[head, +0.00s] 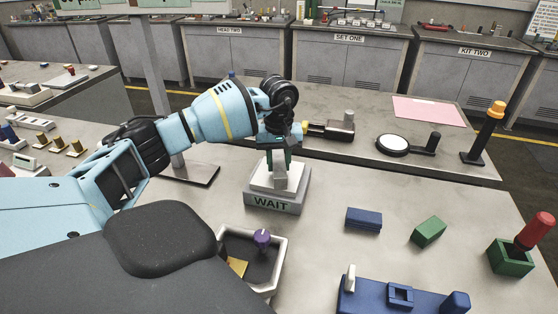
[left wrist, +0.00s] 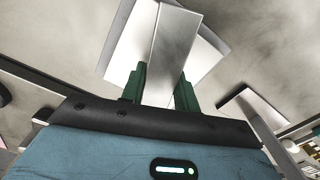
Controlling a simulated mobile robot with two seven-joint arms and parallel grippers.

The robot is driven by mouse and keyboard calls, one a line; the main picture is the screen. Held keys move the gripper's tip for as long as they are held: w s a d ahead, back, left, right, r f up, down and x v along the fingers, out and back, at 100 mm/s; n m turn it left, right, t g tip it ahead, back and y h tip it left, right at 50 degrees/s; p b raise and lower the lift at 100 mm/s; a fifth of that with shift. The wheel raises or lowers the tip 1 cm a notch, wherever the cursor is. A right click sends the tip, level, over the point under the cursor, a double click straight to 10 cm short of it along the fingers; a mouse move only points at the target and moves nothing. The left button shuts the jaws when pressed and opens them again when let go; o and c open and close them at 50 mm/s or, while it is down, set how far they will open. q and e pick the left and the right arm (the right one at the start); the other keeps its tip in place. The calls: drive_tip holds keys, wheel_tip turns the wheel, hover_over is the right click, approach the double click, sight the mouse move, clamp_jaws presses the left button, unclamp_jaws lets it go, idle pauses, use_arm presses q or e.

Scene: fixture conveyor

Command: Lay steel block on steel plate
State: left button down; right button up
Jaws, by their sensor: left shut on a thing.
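My left gripper (head: 278,158) is shut on the steel block (head: 280,177), a grey bar held upright below its green fingers. In the left wrist view the steel block (left wrist: 174,45) shows between the fingers (left wrist: 160,85). Under it is a pale, flat plate (head: 259,181), which I take for the steel plate, on top of a grey stand marked WAIT (head: 290,200). The plate (left wrist: 128,42) also shows behind the block in the left wrist view. I cannot tell whether the block touches the plate. My right gripper is not in view.
A tray (head: 283,254) with a purple-topped piece stands in front of the stand. A blue block (head: 363,219), a green block (head: 429,232) and a blue fixture (head: 420,300) lie to the right. Table between these is clear.

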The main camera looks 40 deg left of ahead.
sight(278, 160)
use_arm(q)
drive_tip(key=shift+f, duration=0.3)
drive_tip(key=c, duration=1)
unclamp_jaws()
drive_tip(key=shift+o, duration=0.2)
drive_tip(key=shift+r+b, duration=0.3)
drive_tip(key=shift+r, duration=3.6)
